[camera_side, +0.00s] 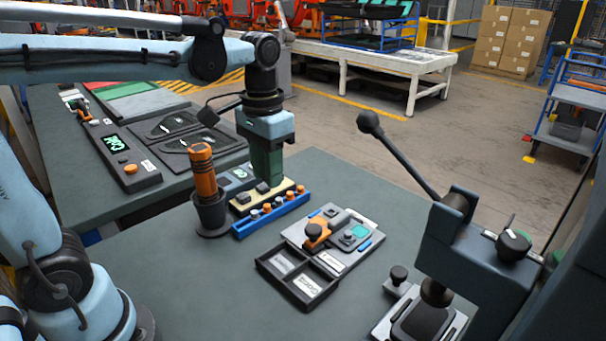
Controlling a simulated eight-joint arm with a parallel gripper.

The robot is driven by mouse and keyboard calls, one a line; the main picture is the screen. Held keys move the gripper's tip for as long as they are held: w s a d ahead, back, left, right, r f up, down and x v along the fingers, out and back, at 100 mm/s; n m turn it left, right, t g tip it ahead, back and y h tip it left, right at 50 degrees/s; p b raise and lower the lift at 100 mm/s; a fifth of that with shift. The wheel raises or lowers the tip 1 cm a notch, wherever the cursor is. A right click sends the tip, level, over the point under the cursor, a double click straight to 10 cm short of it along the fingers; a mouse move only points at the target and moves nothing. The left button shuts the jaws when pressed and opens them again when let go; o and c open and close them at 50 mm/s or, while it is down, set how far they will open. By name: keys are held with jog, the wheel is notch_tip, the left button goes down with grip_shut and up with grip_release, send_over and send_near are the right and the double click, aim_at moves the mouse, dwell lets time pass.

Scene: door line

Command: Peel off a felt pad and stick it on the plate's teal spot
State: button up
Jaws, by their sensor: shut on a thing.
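My gripper (267,178) points straight down over the tan strip (247,206) in the middle of the table. Its dark green fingers are shut on a small dark felt pad (263,187) at the strip; I cannot tell whether the pad touches the strip or is lifted from it. Another dark pad (243,198) sits on the strip to the left. The grey plate (321,253) lies to the right and nearer the camera. It bears a teal spot (360,230), which looks bare, and an orange part with a black knob (317,233).
A blue rack (262,222) with several small orange and dark pieces stands just in front of the strip. An orange-handled tool (203,172) stands in a black holder at left. A black two-part tray (290,287) adjoins the plate. A lever press (470,250) stands at right.

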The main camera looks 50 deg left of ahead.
grip_shut()
jog(key=shift+w+d+f, duration=0.1)
jog(key=shift+w+d, duration=0.1)
jog(key=shift+w, duration=0.35)
jog(key=w+d+f, duration=0.2)
jog(key=w+d, duration=0.1)
jog(key=w, duration=0.4)
send_near(355, 234)
jog(key=shift+d+f, duration=0.15)
jog(key=shift+f, duration=2.6)
jog(key=shift+f, duration=0.65)
jog(key=o, duration=0.9)
grip_release()
jog(key=shift+o, duration=0.2)
